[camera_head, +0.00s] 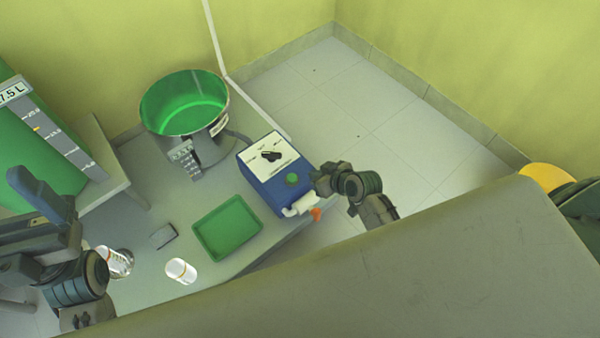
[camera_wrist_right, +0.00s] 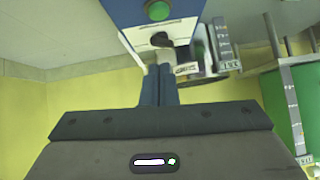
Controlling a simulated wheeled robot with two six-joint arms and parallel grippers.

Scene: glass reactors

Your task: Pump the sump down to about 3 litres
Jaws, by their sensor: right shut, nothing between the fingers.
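A blue pump box (camera_head: 267,184) with a white panel, a black knob (camera_head: 271,155) and a green button (camera_head: 292,180) stands at the bench's right edge. A white spout with an orange tip is at its front. My right gripper (camera_head: 322,180) is shut and empty, just right of the box; in the right wrist view its fingers (camera_wrist_right: 158,85) show below the panel's black knob (camera_wrist_right: 161,39). A steel pot (camera_head: 184,105) with a green interior and a scale beside it stands behind. A green tank (camera_head: 40,140) labelled 7.5 L is at left. My left gripper (camera_head: 35,215) is at the left edge, its opening unclear.
A green tray (camera_head: 226,228) lies in front of the pump. A white container (camera_head: 181,271), a clear glass (camera_head: 116,262) and a small grey block (camera_head: 164,236) stand nearby. A large grey surface (camera_head: 420,260) fills the lower right. Floor is clear beyond the bench.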

